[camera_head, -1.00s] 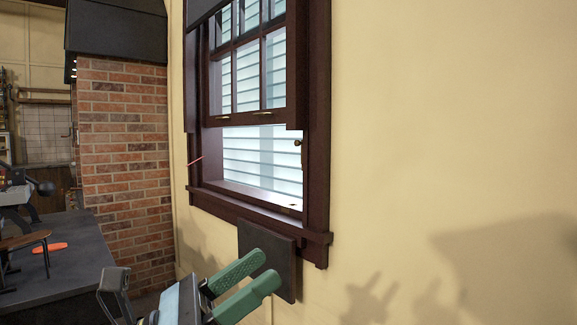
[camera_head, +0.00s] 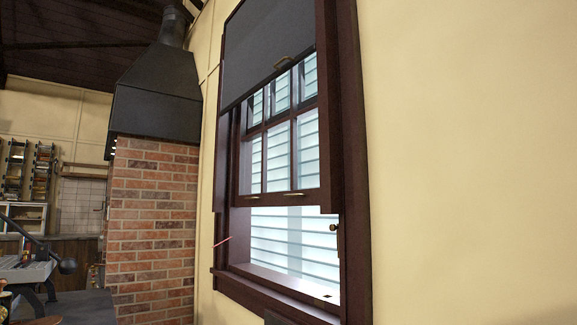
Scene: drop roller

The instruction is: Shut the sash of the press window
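The press window (camera_head: 357,185) is set in the cream wall, with a dark brown frame. Its sash (camera_head: 276,199) is raised, leaving an open gap between its bottom rail and the sill (camera_head: 283,280). Two small brass pulls sit on the sash's bottom rail. A dark blind (camera_head: 268,50) with a brass handle covers the upper part. White slats show behind the panes and through the gap. Neither of my grippers is in view now.
A brick forge (camera_head: 153,225) with a black hood (camera_head: 158,95) stands left of the window. A grey bench or machine (camera_head: 28,275) is at the lower left. The wall right of the window is bare.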

